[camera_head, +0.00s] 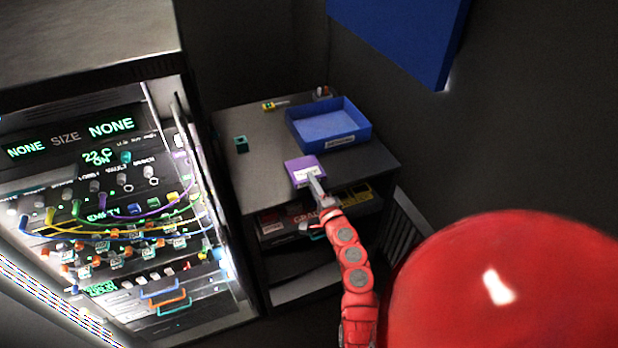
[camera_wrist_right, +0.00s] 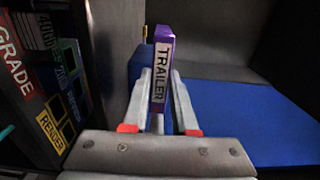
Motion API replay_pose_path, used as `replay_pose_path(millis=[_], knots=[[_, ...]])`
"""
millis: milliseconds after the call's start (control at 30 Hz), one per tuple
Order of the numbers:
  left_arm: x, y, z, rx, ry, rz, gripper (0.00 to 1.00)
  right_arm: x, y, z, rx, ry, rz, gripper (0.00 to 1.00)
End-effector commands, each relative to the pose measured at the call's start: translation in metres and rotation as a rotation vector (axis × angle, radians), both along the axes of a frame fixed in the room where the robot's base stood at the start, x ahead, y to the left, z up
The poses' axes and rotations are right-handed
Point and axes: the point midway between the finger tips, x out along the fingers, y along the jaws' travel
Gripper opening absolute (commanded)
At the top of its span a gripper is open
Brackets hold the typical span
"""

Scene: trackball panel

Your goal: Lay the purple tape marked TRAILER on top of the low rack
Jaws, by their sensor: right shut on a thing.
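The purple tape (camera_head: 304,171) with a white label is at the front part of the low rack's (camera_head: 262,183) grey top. My right gripper (camera_head: 316,188) reaches it from the front and is shut on it. In the right wrist view the tape (camera_wrist_right: 161,65) stands between the two fingers of the gripper (camera_wrist_right: 160,100), its spine reading TRAILER towards the camera. I cannot tell whether the tape touches the rack top or is just above it. My left gripper is not in view.
A blue tray (camera_head: 328,126) stands behind the tape on the rack. A small teal block (camera_head: 241,144) is at its left, and small items (camera_head: 274,104) lie at the back. Other tapes, such as RENDER (camera_wrist_right: 50,125), fill the shelf below. A lit cable panel (camera_head: 110,210) stands left.

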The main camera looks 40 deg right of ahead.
Motion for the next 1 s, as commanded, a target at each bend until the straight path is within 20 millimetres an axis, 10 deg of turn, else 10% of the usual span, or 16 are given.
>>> replay_pose_path(millis=[433,1000], knots=[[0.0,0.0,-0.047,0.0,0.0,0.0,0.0,0.0,0.0,-0.053,-0.001,-0.001,0.001,0.0],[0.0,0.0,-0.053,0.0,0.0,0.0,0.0,0.0,0.0,-0.06,-0.001,-0.001,0.0,0.0]])
